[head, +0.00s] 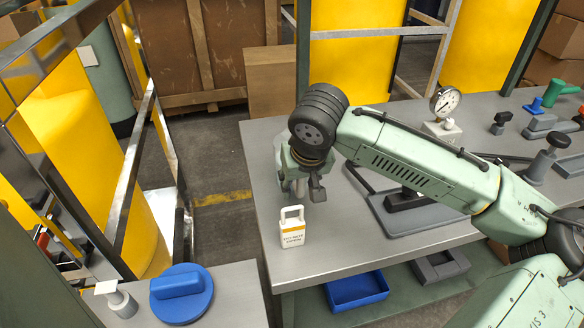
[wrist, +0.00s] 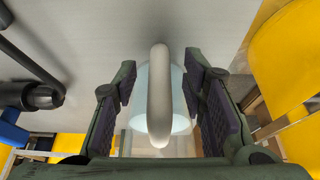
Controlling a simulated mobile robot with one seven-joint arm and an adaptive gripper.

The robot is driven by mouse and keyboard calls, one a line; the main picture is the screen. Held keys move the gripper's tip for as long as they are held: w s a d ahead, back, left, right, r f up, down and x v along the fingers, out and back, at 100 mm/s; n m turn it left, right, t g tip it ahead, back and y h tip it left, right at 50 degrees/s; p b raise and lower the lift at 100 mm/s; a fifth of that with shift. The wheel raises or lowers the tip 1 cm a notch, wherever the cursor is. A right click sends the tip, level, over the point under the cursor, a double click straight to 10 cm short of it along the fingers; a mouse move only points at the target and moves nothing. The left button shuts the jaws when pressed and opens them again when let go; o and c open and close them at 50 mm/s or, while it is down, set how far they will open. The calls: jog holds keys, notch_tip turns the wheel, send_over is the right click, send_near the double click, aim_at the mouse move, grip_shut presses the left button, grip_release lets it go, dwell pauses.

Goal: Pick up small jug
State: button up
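In the wrist view a pale, translucent small jug (wrist: 142,92) with a thick white handle lies between the fingers of my gripper (wrist: 160,100). The fingers are apart, with a visible gap on each side of the handle.
The grey table (head: 345,240) carries a grey tray (head: 400,222) and a pressure gauge (head: 445,102) right of my gripper. A blue bin (head: 358,291) is on the shelf below. A blue lid (head: 182,294) lies on the separate surface at left, across a floor gap.

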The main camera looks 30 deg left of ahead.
jog(key=shift+c, duration=0.5)
grip_shut()
dwell(0.3)
